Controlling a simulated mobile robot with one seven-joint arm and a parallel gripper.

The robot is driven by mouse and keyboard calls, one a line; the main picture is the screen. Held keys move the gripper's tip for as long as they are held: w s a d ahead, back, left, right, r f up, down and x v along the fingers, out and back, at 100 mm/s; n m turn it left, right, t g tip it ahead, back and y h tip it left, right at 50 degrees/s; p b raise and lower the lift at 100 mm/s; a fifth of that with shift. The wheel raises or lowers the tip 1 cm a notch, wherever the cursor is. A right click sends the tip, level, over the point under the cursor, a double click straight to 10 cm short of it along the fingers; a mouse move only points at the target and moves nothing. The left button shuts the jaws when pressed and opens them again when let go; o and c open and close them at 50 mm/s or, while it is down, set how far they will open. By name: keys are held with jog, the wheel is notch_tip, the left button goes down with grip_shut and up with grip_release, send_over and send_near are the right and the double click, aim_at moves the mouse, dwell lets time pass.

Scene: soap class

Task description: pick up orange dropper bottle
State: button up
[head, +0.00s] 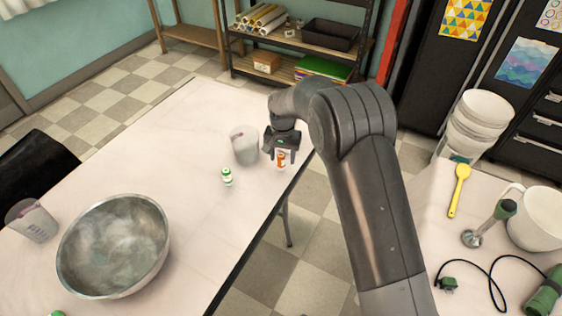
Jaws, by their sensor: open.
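The orange dropper bottle (281,160) is small, with an orange body, and stands on the white table (190,206) near its right edge. My gripper (281,153) is open at the bottle, with its fingers showing on either side of it in the head view. I cannot tell whether a finger touches the bottle. The gripper body hides the bottle's upper part.
A translucent beaker (245,146) stands just left of my gripper. A green and white bottle (227,177) is nearer on the table. A large metal bowl (113,247) and another beaker (33,221) stand at the left. The table's right edge is close to the orange bottle.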

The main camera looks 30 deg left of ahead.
aim_at(281, 164)
jog(key=f, duration=0.4)
jog(key=shift+a+f, duration=0.2)
jog(key=shift+f, duration=0.1)
jog(key=shift+c, duration=0.4)
jog(key=c, duration=1)
jog(key=shift+o, duration=0.2)
jog(key=shift+r, duration=0.15)
